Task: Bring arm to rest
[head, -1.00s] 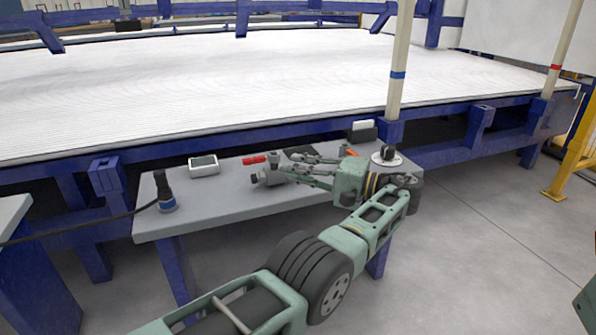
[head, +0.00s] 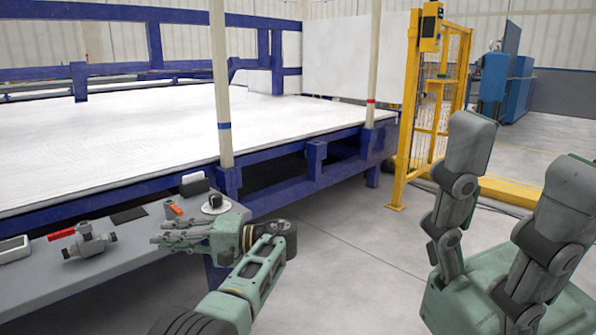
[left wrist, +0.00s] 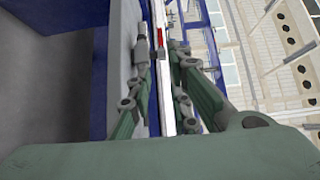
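My left gripper (head: 160,238) is over the right part of the grey bench (head: 125,267) in the head view. Its fingers are apart with nothing between them. A grey pipe fitting (head: 88,243) lies on the bench to the left of the fingertips, with a gap between. In the left wrist view the two finger sets of my left gripper (left wrist: 158,75) stand apart, with the bench edge seen beyond. My right gripper (head: 510,150) is near the camera at the right of the head view, fingers up, spread and empty.
A red-handled thing (head: 61,233), a white-topped tray (head: 14,249), a dark pad (head: 128,215) and a round flange (head: 216,204) are on the bench. Behind stands a large blue-framed table (head: 130,140). A yellow fence (head: 410,110) stands right. Floor between is clear.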

